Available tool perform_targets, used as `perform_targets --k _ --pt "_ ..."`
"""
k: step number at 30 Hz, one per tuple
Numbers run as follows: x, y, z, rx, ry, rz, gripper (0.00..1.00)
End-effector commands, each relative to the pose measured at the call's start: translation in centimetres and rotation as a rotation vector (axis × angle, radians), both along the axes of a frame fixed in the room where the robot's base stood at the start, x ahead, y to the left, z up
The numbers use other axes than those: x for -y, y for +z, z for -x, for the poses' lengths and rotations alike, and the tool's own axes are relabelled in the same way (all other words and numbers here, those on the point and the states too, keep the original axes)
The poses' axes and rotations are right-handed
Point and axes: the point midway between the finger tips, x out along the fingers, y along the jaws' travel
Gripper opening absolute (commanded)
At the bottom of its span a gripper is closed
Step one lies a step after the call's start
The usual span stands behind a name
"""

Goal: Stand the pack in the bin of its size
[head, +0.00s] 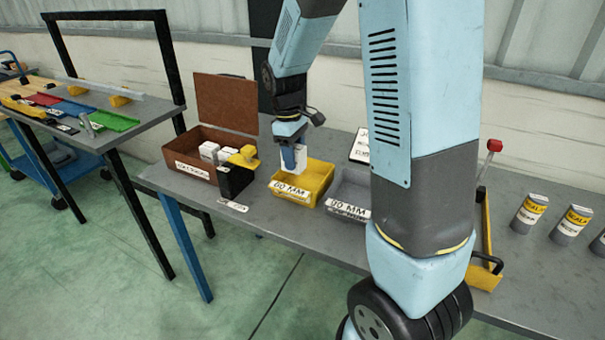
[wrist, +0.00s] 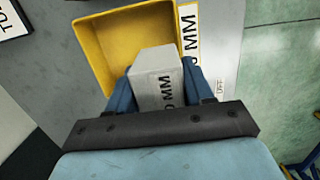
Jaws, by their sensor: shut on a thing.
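My gripper (head: 288,158) is shut on a white block-shaped pack (head: 300,158) and holds it over the yellow bin (head: 321,173). In the wrist view my gripper (wrist: 157,88) has a blue finger on each side of the pack (wrist: 158,72). The pack bears "MM" lettering; its leading digits are partly hidden. The yellow bin (wrist: 118,40) lies under and around the pack's far end there, with its "MM" label to the right. I cannot tell whether the pack's lower end is below the rim. A grey bin (head: 345,186) with its own "MM" label stands beside the yellow one.
An open brown box (head: 188,168) with several white packs (head: 209,151) stands at left, next to a black holder (head: 236,182) with a yellow-topped thing. The bench front is mostly clear.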

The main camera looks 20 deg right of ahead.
Motion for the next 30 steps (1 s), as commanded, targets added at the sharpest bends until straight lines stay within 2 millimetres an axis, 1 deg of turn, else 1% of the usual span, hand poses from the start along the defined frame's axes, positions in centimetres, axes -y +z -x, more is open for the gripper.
perform_targets --k 1,6,9,17,18,24,30 --pt "0.6 -1.1 -0.3 -0.006 -0.002 0.001 0.09" --pt "2.2 -3.5 -1.6 -0.004 -0.003 0.000 0.09" --pt "2.7 -4.3 -2.0 -0.002 -0.003 0.000 0.09" --pt "3.5 -5.4 -2.6 -0.003 -0.002 0.000 0.09" --pt "3.8 -5.9 -2.8 -0.003 -0.003 0.000 0.09" --pt "3.7 -8.5 -2.7 -0.004 -0.001 0.000 0.09" --pt "3.7 -8.7 -2.7 -0.001 -0.001 -0.001 0.09"
